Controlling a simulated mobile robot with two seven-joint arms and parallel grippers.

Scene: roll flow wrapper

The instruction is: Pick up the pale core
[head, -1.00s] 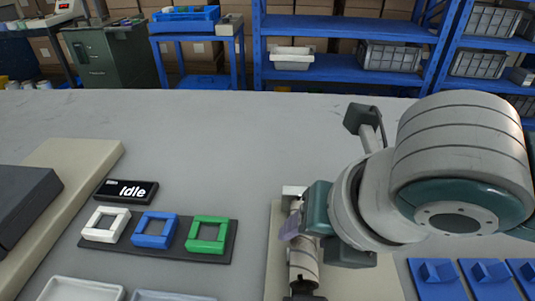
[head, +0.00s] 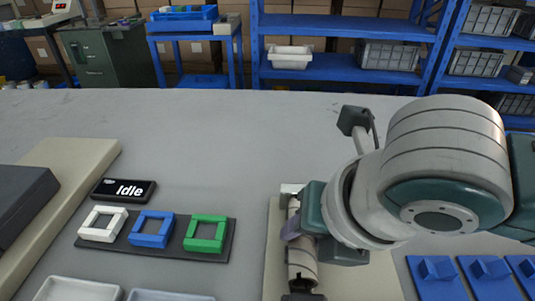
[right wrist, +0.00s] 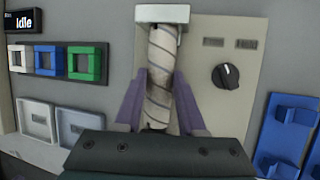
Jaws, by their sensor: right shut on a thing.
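The pale core (right wrist: 160,70), a whitish roll with dark spiral lines, lies along a light panel, its far end at a pale metal bracket (right wrist: 162,14). The core (head: 302,262) also shows in the head view, partly hidden by my right gripper (head: 293,228). In the right wrist view, the purple fingers of my right gripper (right wrist: 162,85) sit on both sides of the core, shut on it. My left gripper is not in view.
A panel with a black knob (right wrist: 226,76) lies beside the core. White, blue and green square frames (head: 153,230) sit on a dark strip at left, beside an "Idle" display (head: 124,190). Blue holders (head: 437,272) stand at right. The table's back is clear.

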